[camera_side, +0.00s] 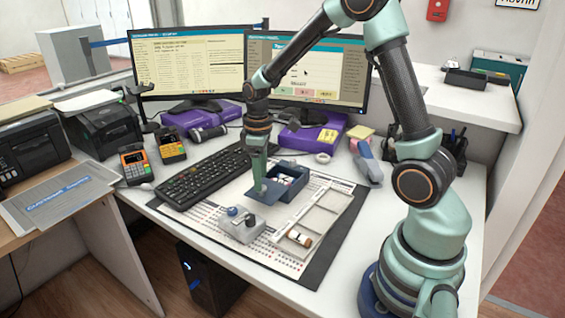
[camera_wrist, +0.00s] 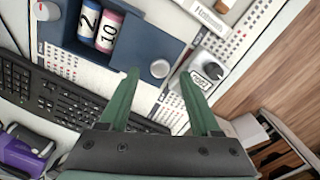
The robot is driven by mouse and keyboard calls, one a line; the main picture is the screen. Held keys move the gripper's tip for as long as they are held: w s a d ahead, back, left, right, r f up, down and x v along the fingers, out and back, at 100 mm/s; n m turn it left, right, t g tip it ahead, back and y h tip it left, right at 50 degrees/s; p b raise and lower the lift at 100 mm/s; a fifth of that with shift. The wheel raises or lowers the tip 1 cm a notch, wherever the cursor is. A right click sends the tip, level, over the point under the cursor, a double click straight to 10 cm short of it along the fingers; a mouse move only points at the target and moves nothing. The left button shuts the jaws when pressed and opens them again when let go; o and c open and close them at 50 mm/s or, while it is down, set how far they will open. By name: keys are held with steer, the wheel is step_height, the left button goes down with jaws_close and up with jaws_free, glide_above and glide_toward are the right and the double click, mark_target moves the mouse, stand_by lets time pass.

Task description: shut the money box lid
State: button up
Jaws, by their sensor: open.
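The money box (camera_side: 290,200) is a dark blue open-topped box on the counter mat. Its blue lid panel (camera_side: 273,194) reaches out on the left side, leaving the inside exposed. In the wrist view, the box (camera_wrist: 150,35) holds rolls marked 2 and 10, and a round silver knob (camera_wrist: 160,68) is on its blue panel. My gripper (camera_wrist: 159,75) is open, with its two green fingertips apart on either side of the knob. In the side view my gripper (camera_side: 260,188) is low over the lid panel. I cannot tell whether the fingers touch it.
A grey device with a knob (camera_side: 240,226) stands in front of the lid; it also shows in the wrist view (camera_wrist: 205,72). A keyboard (camera_side: 203,175) is left of the box.

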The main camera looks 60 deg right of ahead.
steer(key=shift+f, duration=1.25)
jaws_close()
steer(key=shift+r, duration=0.1)
stand_by(0.4)
